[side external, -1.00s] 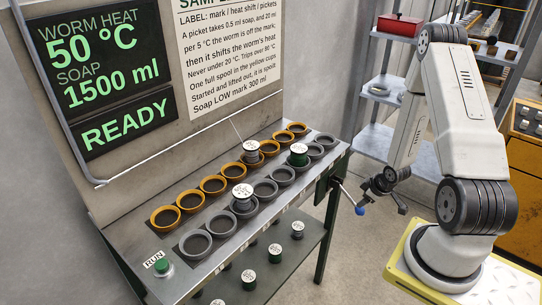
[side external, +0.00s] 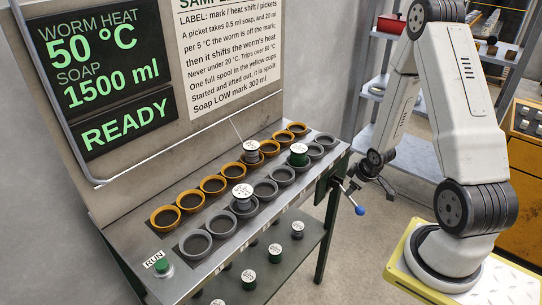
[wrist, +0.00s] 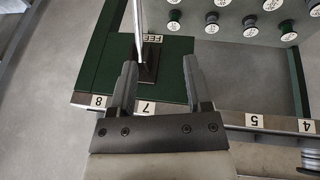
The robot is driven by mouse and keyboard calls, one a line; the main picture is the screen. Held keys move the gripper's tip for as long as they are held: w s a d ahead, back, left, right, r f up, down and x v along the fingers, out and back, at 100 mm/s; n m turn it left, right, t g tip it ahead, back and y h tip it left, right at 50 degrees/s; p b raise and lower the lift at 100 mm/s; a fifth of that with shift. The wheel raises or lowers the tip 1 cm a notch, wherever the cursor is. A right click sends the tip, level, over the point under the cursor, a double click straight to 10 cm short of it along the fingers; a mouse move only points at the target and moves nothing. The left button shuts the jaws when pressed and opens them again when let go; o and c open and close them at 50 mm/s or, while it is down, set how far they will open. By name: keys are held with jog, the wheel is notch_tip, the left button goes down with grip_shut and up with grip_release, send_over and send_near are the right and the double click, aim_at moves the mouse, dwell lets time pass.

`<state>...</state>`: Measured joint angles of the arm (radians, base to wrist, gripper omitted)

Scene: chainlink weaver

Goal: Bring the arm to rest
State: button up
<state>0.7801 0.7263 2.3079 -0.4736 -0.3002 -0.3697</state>
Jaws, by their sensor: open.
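My gripper (side external: 388,188) hangs at the end of my bent arm, just right of the bench's far end. In the wrist view my gripper (wrist: 160,78) is open, with its two fingers apart and no object held between them. The feed lever, with its blue knob (side external: 360,210), sticks out from the bench end, left of and below my gripper. In the wrist view the lever's metal rod (wrist: 138,25) rises near the left fingertip; whether they touch cannot be told.
The bench (side external: 172,235) holds yellow cups (side external: 164,219), grey cups (side external: 195,243) and a few spools. More spools (side external: 248,279) stand on its lower shelf. A green RUN button (side external: 163,266) is at the front. The screen (side external: 105,70) reads READY. A shelf rack (side external: 408,150) stands behind my arm.

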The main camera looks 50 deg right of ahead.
jog(key=a+r+y, duration=0.1)
jog(key=a+r, duration=0.7)
jog(key=a, duration=0.4)
jog(key=a+r+g, duration=0.1)
jog(key=a+r, duration=0.6)
jog(key=a, duration=0.4)
jog(key=shift+w+a+r+m+g+y, duration=0.3)
jog(key=shift+w+a+r+m+y, duration=0.05)
jog(key=shift+a+m+y, duration=0.05)
